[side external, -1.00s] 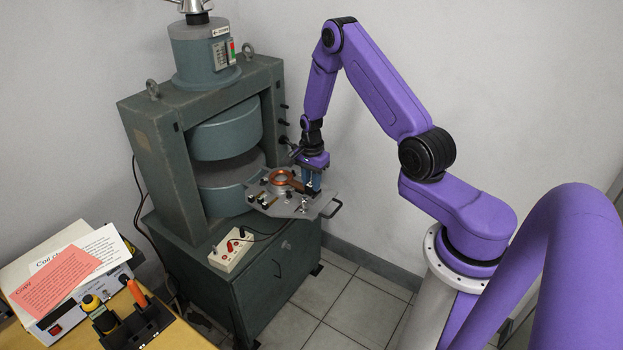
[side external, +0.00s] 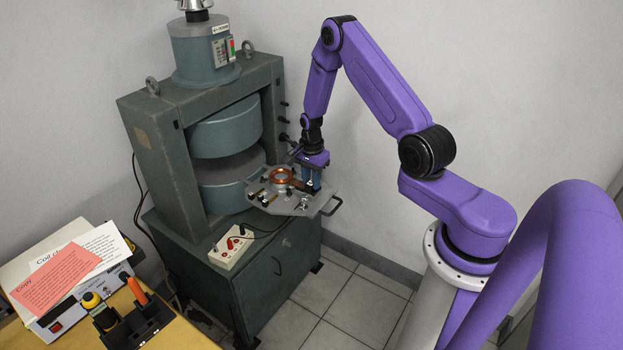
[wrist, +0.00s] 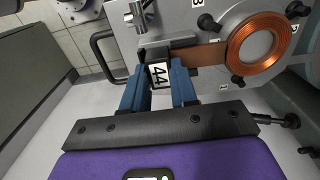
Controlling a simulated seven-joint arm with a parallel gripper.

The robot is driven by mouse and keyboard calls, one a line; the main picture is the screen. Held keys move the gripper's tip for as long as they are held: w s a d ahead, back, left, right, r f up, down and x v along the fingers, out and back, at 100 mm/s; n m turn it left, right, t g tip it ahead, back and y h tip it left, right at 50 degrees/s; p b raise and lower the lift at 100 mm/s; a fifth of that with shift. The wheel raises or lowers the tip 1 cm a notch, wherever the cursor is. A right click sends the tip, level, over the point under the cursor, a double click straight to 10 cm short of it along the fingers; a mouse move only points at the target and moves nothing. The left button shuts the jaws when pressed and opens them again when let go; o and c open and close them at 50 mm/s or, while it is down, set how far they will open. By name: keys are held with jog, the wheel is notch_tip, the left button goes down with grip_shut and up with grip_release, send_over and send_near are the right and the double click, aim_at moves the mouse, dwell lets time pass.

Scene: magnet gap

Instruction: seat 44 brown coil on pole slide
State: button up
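The coil (wrist: 258,50) is a copper-brown ring with a flat brown strip (wrist: 205,55) leading to a dark grip block with a white 44 tag (wrist: 160,75). The ring (side external: 281,175) lies over the grey pole slide (side external: 300,205), with a pale round face showing inside it; whether it is fully down I cannot tell. The slide plate also shows in the wrist view (wrist: 175,20). My gripper (wrist: 158,80) has its blue fingers on either side of the tagged block, apparently shut on it. In the side view my gripper (side external: 314,182) stands at the slide's right part.
Dark knobs (wrist: 207,22) and metal fittings stand on the slide around the ring. A black handle (side external: 332,206) sticks out at its right. The green-grey magnet (side external: 222,135) rises behind. A bench with tools and papers (side external: 60,275) is at lower left.

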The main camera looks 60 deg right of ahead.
jog(key=o, duration=0.5)
jog(key=shift+c, duration=0.2)
notch_tip(320, 180, up, 17)
jog(key=shift+r, duration=0.2)
jog(key=s+a+r+n, duration=0.3)
jog(key=s+a+n, duration=0.1)
jog(key=a+n, duration=0.4)
jog(key=s+a+r+n, duration=0.35)
jog(key=a+n, duration=0.25)
jog(key=a, duration=0.5)
jog(key=s+a+r+n, duration=0.1)
jog(key=s+a+n, duration=0.1)
jog(key=s+n, duration=0.6)
jog(key=s+a+n, duration=0.2)
jog(key=s+n, duration=0.6)
jog(key=s, duration=0.6)
jog(key=shift+s+r+n, duration=0.3)
jog(key=shift+r, duration=0.05)
